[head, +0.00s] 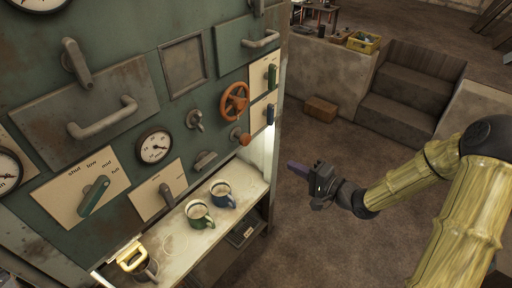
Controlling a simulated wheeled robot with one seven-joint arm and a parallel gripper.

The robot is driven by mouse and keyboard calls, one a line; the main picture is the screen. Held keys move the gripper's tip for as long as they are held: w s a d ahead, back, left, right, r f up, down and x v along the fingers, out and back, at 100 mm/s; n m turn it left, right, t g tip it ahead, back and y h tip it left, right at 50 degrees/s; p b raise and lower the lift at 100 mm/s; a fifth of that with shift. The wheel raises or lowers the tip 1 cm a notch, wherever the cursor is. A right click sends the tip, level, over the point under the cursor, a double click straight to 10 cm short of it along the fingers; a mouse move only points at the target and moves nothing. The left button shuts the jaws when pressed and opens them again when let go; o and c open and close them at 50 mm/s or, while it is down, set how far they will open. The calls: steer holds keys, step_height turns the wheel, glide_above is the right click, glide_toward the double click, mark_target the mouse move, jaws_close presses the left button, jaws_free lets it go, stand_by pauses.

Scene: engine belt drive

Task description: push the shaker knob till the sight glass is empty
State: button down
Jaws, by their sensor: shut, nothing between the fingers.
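A round orange-brown knob (240,137) sticks out of the green machine panel, low near its right edge; I take it for the shaker knob. A square framed panel (184,67) is set in the upper middle; I cannot tell whether it is the sight glass, and no level shows in it. My gripper (291,164) hangs in free air to the right of the panel, apart from the knob, with its purple fingers shut and empty, pointing left towards the panel.
An orange handwheel (234,101) sits just above the knob. Below is a lit shelf (176,238) with a green mug (199,215), a blue mug (222,195) and a mug at the left end. Open floor lies right of the machine, with steps (405,95) behind.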

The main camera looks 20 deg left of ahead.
mark_target(248, 140)
steer(key=shift+s+a+r+m+y, duration=0.15)
steer(key=shift+r+y, duration=0.15)
steer(key=shift+y, duration=0.05)
steer(key=shift+s+a+r+m+y, duration=0.1)
steer(key=shift+r+m+y, duration=0.05)
steer(key=shift+r+y, duration=0.15)
steer(key=shift+a, duration=0.1)
steer(key=p+x, duration=0.3)
steer(key=x, duration=0.9)
steer(key=shift+a, duration=0.3)
steer(key=shift+w+a, duration=0.35)
steer(key=shift+a, duration=0.2)
